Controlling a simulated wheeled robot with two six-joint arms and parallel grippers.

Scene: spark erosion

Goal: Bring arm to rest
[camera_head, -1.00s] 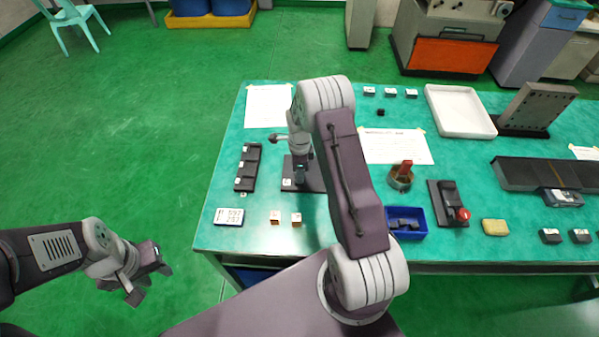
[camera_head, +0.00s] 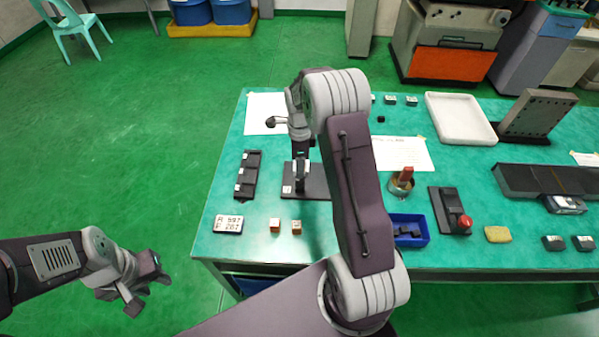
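My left gripper (camera_head: 146,287) hangs over the green floor at the lower left, clear of the table. Its fingers look spread with nothing between them. My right arm rises from the bottom centre and bends over the table. Its wrist and gripper (camera_head: 299,186) point down near a dark flat base plate (camera_head: 317,184). The arm hides part of that plate and of the table behind it. The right fingertips are too small and dark to tell whether they are open or shut.
The green table (camera_head: 280,252) holds a black slotted tray (camera_head: 247,174), a number card (camera_head: 228,224), two small blocks (camera_head: 275,225), a blue bin (camera_head: 409,230), a red-button box (camera_head: 449,210) and a white tray (camera_head: 460,117). The floor to its left is free.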

